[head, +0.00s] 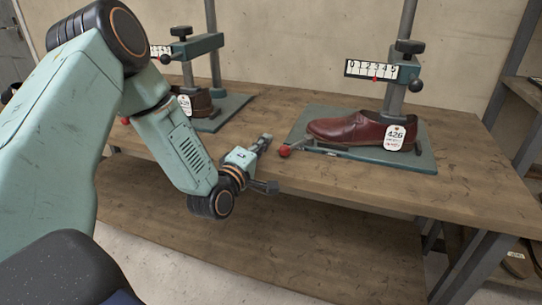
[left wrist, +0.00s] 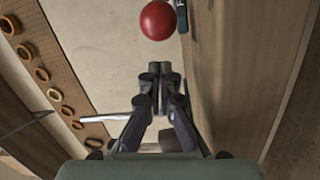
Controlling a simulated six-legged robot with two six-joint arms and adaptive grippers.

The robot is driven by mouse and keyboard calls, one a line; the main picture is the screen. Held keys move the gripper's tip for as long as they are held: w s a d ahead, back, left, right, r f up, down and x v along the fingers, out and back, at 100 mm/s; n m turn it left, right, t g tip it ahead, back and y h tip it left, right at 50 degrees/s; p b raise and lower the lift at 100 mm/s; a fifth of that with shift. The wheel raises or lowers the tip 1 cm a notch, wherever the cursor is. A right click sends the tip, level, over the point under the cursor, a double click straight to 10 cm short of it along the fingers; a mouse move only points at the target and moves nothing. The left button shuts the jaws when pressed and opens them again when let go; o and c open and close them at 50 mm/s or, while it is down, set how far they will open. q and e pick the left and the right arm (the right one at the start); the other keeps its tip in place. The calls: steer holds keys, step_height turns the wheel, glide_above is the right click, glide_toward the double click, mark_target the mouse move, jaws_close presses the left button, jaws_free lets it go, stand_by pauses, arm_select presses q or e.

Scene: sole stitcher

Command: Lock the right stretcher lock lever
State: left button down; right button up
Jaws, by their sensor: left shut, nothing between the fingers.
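The right stretcher has a dark green base plate (head: 423,160), a post (head: 398,60) and a clamp with a numbered scale (head: 371,70). A red-brown shoe (head: 350,129) tagged 426 sits on it. Its lock lever (head: 318,151) lies low along the front of the base and ends at the left in a red ball knob (head: 284,151). My left gripper (head: 266,139) is shut and empty just left of the knob, above the bench. In the left wrist view the red knob (left wrist: 158,20) shows beyond the closed fingertips (left wrist: 161,70), with no contact visible. My right gripper is not in view.
A second stretcher (head: 222,112) with a brown shoe (head: 196,101) stands at the back left, partly hidden by my left arm. The wooden bench (head: 420,190) is clear in front of the right stretcher. A shelf (head: 525,95) stands at the far right.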

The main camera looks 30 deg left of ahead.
arm_select(q)
steer(key=shift+s+d+f, duration=0.15)
steer(key=shift+d, duration=0.4)
steer(key=shift+s+d+f, duration=0.1)
steer(key=shift+d+f, duration=0.05)
steer(key=shift+d, duration=0.35)
steer(key=shift+s+d+b, duration=0.15)
steer(key=shift+d+b, duration=0.15)
steer(key=shift+b, duration=0.1)
